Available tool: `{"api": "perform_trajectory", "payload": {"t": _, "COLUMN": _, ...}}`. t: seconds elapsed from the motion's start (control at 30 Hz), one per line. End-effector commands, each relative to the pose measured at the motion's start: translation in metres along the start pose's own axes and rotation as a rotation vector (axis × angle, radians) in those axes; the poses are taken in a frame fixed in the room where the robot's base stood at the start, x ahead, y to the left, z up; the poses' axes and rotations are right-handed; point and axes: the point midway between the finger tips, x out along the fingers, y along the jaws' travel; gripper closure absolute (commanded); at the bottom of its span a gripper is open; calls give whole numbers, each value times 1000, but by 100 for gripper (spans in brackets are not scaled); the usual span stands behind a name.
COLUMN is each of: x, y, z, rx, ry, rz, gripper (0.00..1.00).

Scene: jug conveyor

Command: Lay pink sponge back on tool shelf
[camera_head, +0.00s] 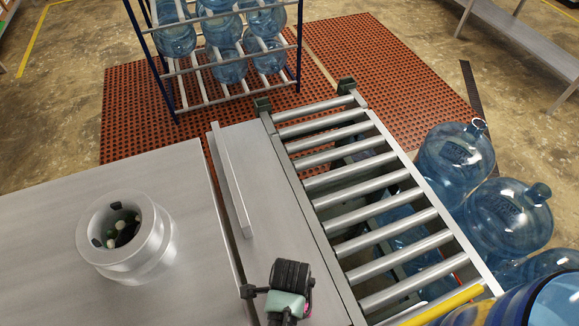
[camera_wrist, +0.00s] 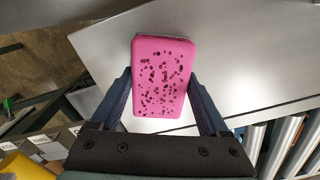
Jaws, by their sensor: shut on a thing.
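The pink sponge (camera_wrist: 161,75), a block with dark holes, is held upright in the wrist view between the two fingers of my gripper (camera_wrist: 160,82). The gripper is shut on its sides, and the sponge's far end reaches past the fingertips. Behind it lies a plain grey metal surface (camera_wrist: 240,60); I cannot tell how far below it is. In the head view a narrow grey shelf (camera_head: 273,200) with a raised strip runs beside the roller conveyor; it seems to be the tool shelf.
A roller conveyor (camera_head: 345,184) lies right of the shelf, with large blue jugs (camera_head: 455,158) beyond it. A grey table (camera_head: 60,220) with a round metal holder (camera_head: 128,240) stands at left. A jug rack (camera_head: 232,85) stands behind. The shelf's visible middle is clear.

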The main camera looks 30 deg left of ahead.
Motion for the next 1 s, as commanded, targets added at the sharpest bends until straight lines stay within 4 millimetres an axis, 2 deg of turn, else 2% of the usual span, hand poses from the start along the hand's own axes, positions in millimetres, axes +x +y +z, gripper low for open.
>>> {"api": "perform_trajectory", "payload": {"t": 0.23, "x": 3, "y": 0, "z": 0, "rx": 0, "ry": 0, "rz": 0, "gripper": 83}}
{"api": "perform_trajectory", "payload": {"t": 0.27, "x": 2, "y": 0, "z": 0, "rx": 0, "ry": 0, "rz": -1, "gripper": 16}}
{"api": "perform_trajectory", "payload": {"t": 0.33, "x": 2, "y": 0, "z": 0, "rx": 0, "ry": 0, "rz": -1, "gripper": 3}}
{"api": "perform_trajectory", "payload": {"t": 0.37, "x": 2, "y": 0, "z": 0, "rx": 0, "ry": 0, "rz": -1, "gripper": 0}}
{"api": "perform_trajectory", "payload": {"t": 0.57, "x": 2, "y": 0, "z": 0, "rx": 0, "ry": 0, "rz": -1, "gripper": 0}}
{"api": "perform_trajectory", "payload": {"t": 0.73, "x": -9, "y": -1, "z": 0, "rx": 0, "ry": 1, "rz": -3, "gripper": 0}}
{"api": "perform_trajectory", "payload": {"t": 0.87, "x": -32, "y": -1, "z": 0, "rx": 0, "ry": 1, "rz": -5, "gripper": 0}}
{"api": "perform_trajectory", "payload": {"t": 1.0, "x": -64, "y": -2, "z": -1, "rx": 1, "ry": 1, "rz": -6, "gripper": 0}}
